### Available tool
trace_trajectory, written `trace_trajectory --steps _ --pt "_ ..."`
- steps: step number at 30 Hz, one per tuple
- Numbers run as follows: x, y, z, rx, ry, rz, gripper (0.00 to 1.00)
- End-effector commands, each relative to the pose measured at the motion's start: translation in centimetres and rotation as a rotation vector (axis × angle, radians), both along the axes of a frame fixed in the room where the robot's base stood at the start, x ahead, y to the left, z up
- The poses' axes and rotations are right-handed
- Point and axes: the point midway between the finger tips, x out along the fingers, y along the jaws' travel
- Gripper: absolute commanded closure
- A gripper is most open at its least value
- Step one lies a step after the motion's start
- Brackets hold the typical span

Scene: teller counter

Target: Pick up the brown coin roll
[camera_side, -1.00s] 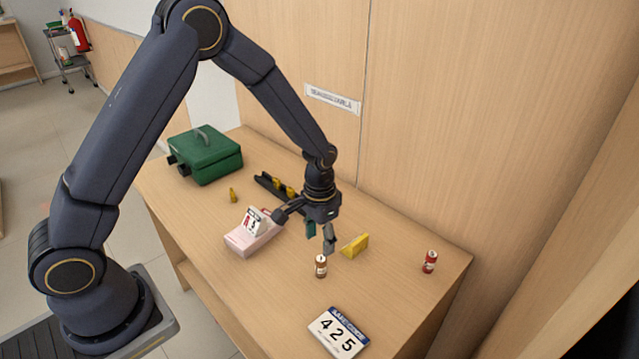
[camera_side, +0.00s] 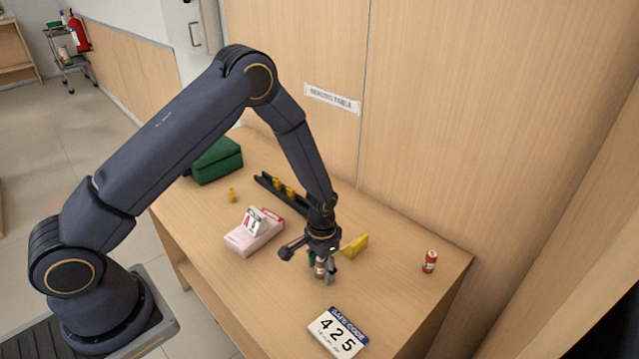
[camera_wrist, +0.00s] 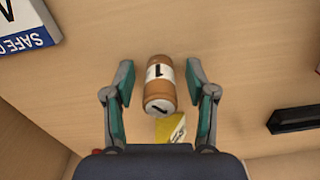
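The brown coin roll (camera_wrist: 159,90) stands on the counter with a white band around its middle. In the wrist view it is between the two open fingers of my gripper (camera_wrist: 158,85), with a gap on each side. In the side view the coin roll (camera_side: 320,268) is partly hidden by my gripper (camera_side: 322,272), which has its fingers down around it. Nothing is held.
A yellow wedge (camera_side: 355,245) stands close behind my gripper. A red roll (camera_side: 430,261) is to the right. A "425" card (camera_side: 338,332) lies in front.

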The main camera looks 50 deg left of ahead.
Motion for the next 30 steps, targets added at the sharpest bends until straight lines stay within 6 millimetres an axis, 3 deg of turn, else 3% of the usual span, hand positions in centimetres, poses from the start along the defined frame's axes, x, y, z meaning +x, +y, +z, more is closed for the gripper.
trace_trajectory --steps 2,16,30 --pt "-0.01 0.0 0.02 0.0 0.0 0.0 0.51" --pt "0.0 -0.01 0.04 0.0 0.0 0.0 1.0" --pt "0.06 -0.02 0.51 0.0 -0.001 0.0 1.0"
